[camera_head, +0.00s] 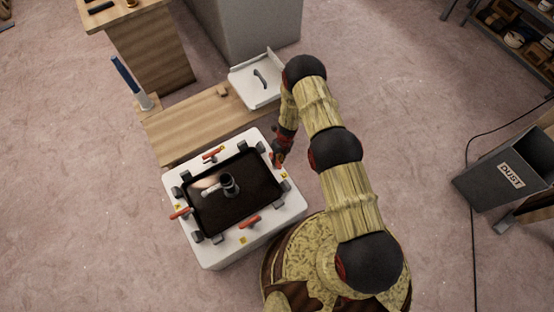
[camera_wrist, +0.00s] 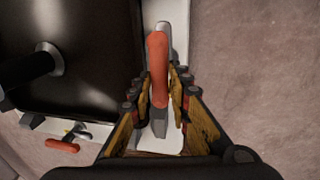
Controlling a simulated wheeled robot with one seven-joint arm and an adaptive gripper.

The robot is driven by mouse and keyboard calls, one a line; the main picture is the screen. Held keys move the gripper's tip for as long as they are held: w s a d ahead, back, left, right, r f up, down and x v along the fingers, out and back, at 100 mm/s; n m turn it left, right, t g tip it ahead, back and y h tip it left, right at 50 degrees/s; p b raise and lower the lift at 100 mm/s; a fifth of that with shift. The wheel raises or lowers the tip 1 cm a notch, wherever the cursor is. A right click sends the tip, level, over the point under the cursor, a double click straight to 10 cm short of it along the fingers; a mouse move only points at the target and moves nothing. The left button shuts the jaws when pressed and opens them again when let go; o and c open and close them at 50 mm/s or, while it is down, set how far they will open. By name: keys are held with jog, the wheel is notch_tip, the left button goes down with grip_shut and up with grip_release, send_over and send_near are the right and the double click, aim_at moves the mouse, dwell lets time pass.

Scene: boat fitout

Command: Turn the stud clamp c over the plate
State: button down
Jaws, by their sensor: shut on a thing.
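A dark rectangular plate (camera_head: 250,185) lies in the top of a white box (camera_head: 208,252); it also shows in the wrist view (camera_wrist: 95,85). Orange-handled clamps sit around its rim: one at the far side (camera_head: 213,154), one at the left (camera_head: 181,212), one at the near side (camera_head: 250,221). My gripper (camera_head: 277,158) is at the right rim. In the wrist view my gripper (camera_wrist: 160,88) is shut on a clamp's orange handle (camera_wrist: 157,50), which lies along the rim beside the plate. The clamp letters are too small to read.
A grey upright fitting (camera_head: 230,184) stands on the plate. Small grey blocks line the rim. A wooden bench (camera_head: 185,125) with a white tray (camera_head: 262,80) is behind the box. A dust bin (camera_head: 500,180) stands at the right. The floor between is clear.

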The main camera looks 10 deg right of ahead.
jog(key=shift+n, duration=0.3)
jog(key=n+b, duration=0.1)
jog(key=n, duration=0.2)
jog(key=shift+w+f+n+g+b, duration=0.1)
jog(key=shift+w+n+g+b, duration=0.1)
jog(key=shift+n+g+b, duration=0.2)
jog(key=n+h+b, duration=0.1)
jog(key=n, duration=0.3)
jog(key=shift+w+n+b, duration=0.15)
jog(key=shift+n+b, duration=0.15)
jog(key=n+h+b, duration=0.1)
jog(key=n, duration=0.3)
jog(key=shift+w+g, duration=0.1)
jog(key=shift+g, duration=0.2)
jog(key=n+b, duration=0.1)
jog(key=n, duration=0.3)
jog(key=shift+a+n+h+b, duration=0.15)
jog(key=shift+n+h+b, duration=0.15)
jog(key=shift+h, duration=0.1)
jog(key=shift+n, duration=0.3)
jog(key=c, duration=1.7)
grip_release()
jog(key=shift+w, duration=0.1)
